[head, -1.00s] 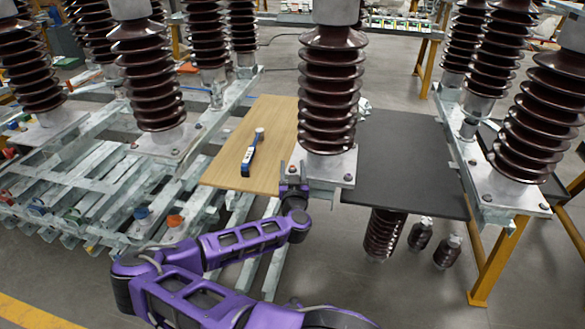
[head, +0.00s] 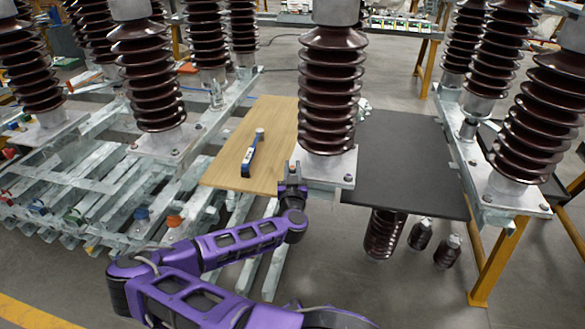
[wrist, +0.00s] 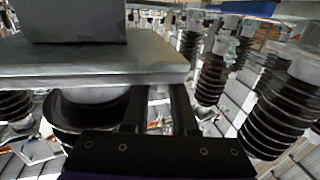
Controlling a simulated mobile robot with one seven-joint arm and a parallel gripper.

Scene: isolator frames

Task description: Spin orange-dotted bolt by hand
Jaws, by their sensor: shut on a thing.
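In the head view, a tall brown ribbed insulator (head: 328,90) stands on a pale metal base plate (head: 325,181). My gripper (head: 292,172) is at the front left corner of this plate. In the wrist view, my gripper's two dark fingers (wrist: 158,112) reach up to the underside of the metal plate (wrist: 95,65). The gripper is shut on a bolt at this corner, but the bolt is mostly hidden by the fingers and plate. I cannot make out an orange dot on it.
A wooden board (head: 225,165) with a blue and black tool (head: 250,158) lies left of the insulator. A black board (head: 410,160) lies to its right. Other insulators on metal frames stand on both sides. Open floor shows at the lower right.

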